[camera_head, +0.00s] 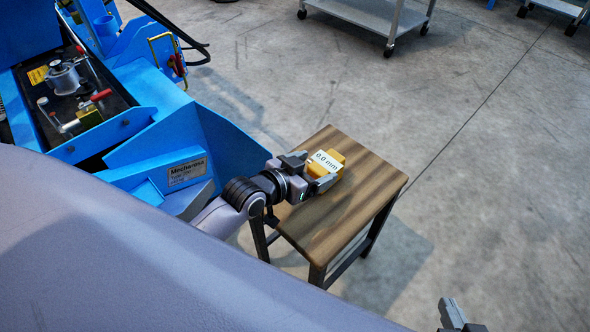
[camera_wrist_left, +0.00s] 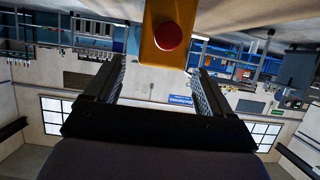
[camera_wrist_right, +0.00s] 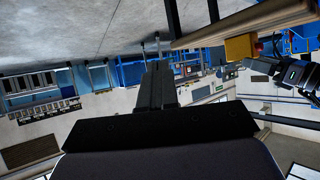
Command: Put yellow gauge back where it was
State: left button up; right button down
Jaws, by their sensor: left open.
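The yellow gauge (camera_head: 328,162), with a white "0.0 mm" display, is at the wooden stool (camera_head: 372,178). In the left wrist view the gauge (camera_wrist_left: 166,40) shows a red round button, at the top between and beyond the fingertips. My left gripper (camera_head: 311,172) is open, its fingers close beside the gauge; contact cannot be told. The right wrist view shows the gauge (camera_wrist_right: 240,47) beside my left gripper (camera_wrist_right: 266,68). My right gripper (camera_head: 452,312) is at the bottom right of the head view. Its fingers (camera_wrist_right: 158,72) are together and empty.
A blue machine (camera_head: 190,135) with a black control panel stands left of the stool, close to my left arm. A grey metal cart (camera_head: 365,12) stands at the back. The concrete floor (camera_head: 490,170) right of the stool is clear.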

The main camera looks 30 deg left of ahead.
pick_arm(q)
jog(key=s+f+n+g+y+p, duration=0.1)
jog(key=s+f+g, duration=0.1)
jog(key=s, duration=1.6)
jog(key=shift+f+y, duration=0.3)
pick_arm(e)
jog(key=shift+s+d+f+g+h, duration=0.3)
jog(key=shift+s+d+f+h, duration=0.15)
jog(key=shift+d, duration=0.2)
pick_arm(q)
jog(key=shift+d, duration=0.1)
jog(key=s+a+r+y+p, duration=0.1)
jog(key=s+a+r+p, duration=0.1)
jog(key=r+p, duration=1.3)
jog(key=a+p, duration=0.1)
jog(key=p, duration=0.5)
jog(key=shift+a+n, duration=0.15)
jog(key=shift+n, duration=0.15)
pick_arm(e)
jog(key=s+d+r+m, duration=0.1)
jog(key=s+d+r, duration=0.1)
jog(key=r, duration=1.3)
jog(key=shift+d+h, duration=0.45)
jog(key=shift+d, duration=0.15)
pick_arm(q)
jog(key=shift+r, duration=0.1)
